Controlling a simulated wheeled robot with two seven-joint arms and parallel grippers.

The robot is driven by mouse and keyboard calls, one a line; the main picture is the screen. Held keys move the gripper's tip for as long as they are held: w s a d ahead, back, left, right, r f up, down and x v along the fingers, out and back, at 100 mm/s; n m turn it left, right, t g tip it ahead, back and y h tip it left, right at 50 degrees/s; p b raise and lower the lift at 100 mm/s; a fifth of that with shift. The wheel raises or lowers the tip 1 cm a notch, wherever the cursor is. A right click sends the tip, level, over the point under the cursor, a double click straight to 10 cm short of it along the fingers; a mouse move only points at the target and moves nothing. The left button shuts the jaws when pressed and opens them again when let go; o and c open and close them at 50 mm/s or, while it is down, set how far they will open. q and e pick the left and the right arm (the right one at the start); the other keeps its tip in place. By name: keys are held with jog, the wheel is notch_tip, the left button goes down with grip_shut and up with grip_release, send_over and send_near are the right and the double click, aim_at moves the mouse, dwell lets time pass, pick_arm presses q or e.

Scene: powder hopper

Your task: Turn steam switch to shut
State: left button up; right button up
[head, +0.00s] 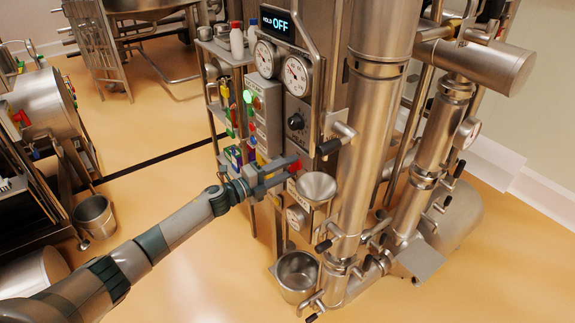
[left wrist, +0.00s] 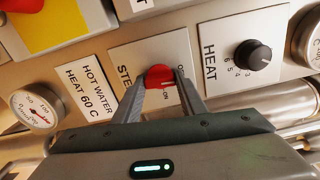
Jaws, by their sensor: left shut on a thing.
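The steam switch (left wrist: 160,75) is a red knob on a light plate in the left wrist view. The plate's label is partly covered; "STE" and a few small letters show. My left gripper (left wrist: 162,88) is shut on the red knob, one finger at each side. In the head view my left gripper (head: 283,172) reaches the front of the steel machine's panel, and the knob is hidden there. My right gripper is not in view.
A black HEAT dial (left wrist: 253,57) sits right of the switch. A gauge (left wrist: 36,108) and a HOT WATER label (left wrist: 88,88) are at left.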

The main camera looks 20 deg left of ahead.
pick_arm(q)
jog(key=shift+n+p, duration=0.4)
jog(key=shift+n, duration=0.8)
jog(key=o, duration=1.1)
jog(key=shift+c, duration=0.2)
jog(key=shift+s+a, duration=0.1)
jog(key=shift+a, duration=0.05)
